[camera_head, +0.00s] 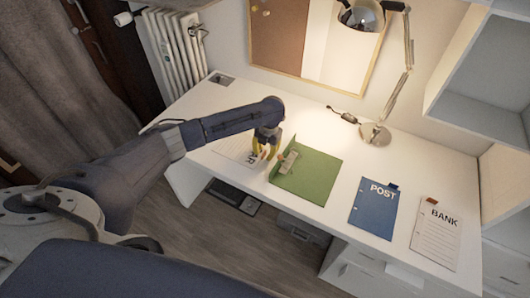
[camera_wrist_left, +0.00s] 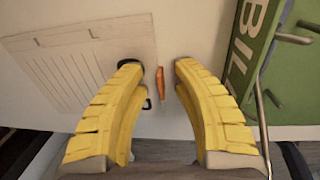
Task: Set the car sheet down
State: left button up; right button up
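The car sheet (camera_head: 232,151) is white with printed lines and lies on the desk, its black letters partly hidden by my left gripper (camera_head: 266,154). In the left wrist view the sheet (camera_wrist_left: 75,72) lies flat on the left, with an orange tab (camera_wrist_left: 160,84) at its right edge. The yellow fingers of the left gripper (camera_wrist_left: 157,66) are apart, with a clear gap around the tab; they do not close on the sheet. My right gripper is not in view.
A green folder (camera_head: 317,178) with metal rings lies just right of the left gripper; it also shows in the left wrist view (camera_wrist_left: 262,50). A blue POST sheet (camera_head: 373,211) and a white BANK sheet (camera_head: 436,235) lie farther right. A lamp base (camera_head: 375,134) stands behind.

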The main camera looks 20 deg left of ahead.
pick_arm(q)
notch_tip(320, 180, up, 12)
jog(key=d, duration=0.1)
jog(key=shift+d, duration=0.15)
dwell(0.3)
